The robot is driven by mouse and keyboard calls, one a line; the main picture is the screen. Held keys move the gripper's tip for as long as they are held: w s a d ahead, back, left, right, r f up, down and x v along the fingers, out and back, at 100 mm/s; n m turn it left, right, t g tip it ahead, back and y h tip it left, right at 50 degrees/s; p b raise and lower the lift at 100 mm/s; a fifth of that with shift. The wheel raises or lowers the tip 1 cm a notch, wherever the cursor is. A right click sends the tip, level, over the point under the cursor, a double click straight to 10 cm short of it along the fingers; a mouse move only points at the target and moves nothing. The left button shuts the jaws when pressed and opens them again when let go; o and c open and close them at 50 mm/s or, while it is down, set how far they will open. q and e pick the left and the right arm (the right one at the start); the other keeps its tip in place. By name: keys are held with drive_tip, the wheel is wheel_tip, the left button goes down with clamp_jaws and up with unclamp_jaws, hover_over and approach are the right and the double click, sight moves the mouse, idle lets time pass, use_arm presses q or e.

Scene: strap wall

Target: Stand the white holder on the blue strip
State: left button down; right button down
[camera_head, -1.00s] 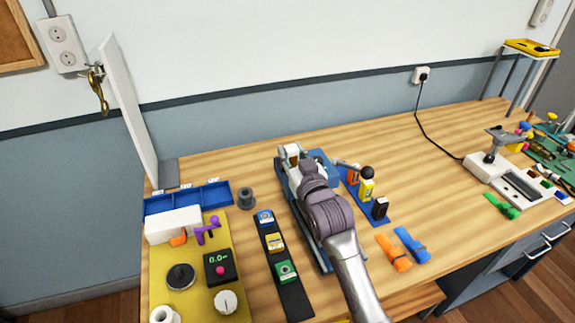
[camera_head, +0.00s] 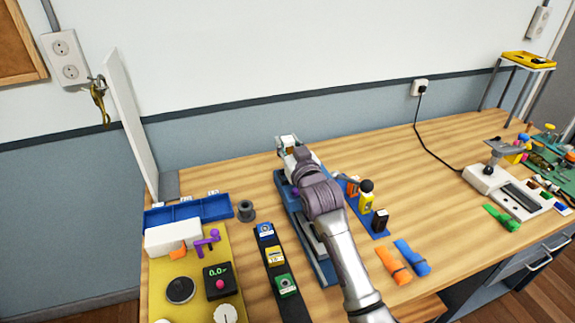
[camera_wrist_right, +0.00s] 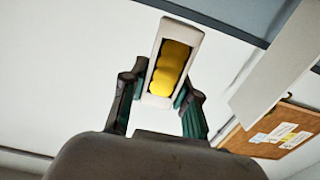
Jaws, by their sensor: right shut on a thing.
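My right gripper (camera_wrist_right: 162,92) is shut on the white holder (camera_wrist_right: 148,99), a narrow white frame with yellow rounded pieces inside. In the head view my right gripper (camera_head: 292,152) is at the back of the bench with the white holder (camera_head: 287,140) at its tip, above the back end of a long blue-and-grey piece. A blue strip (camera_head: 381,234) lies to the right of my right arm and carries orange, yellow and black blocks. My forearm hides part of the middle of the bench. My left gripper is not in view.
A black strip (camera_head: 291,306) with blue, yellow and green blocks, a grey spool (camera_head: 245,211) and a blue tray (camera_head: 160,218) are at left. Orange (camera_head: 393,266) and blue (camera_head: 412,257) straps lie at front right. The bench behind the blue strip is clear.

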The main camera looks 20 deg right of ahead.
wheel_tip(320, 180, down, 5)
drive_tip(key=shift+f+p, duration=0.1)
drive_tip(key=shift+p, duration=0.65)
drive_tip(key=shift+f, duration=0.2)
drive_tip(key=shift+f, duration=0.2)
drive_tip(key=c, duration=0.9)
unclamp_jaws()
drive_tip(key=shift+o, duration=0.2)
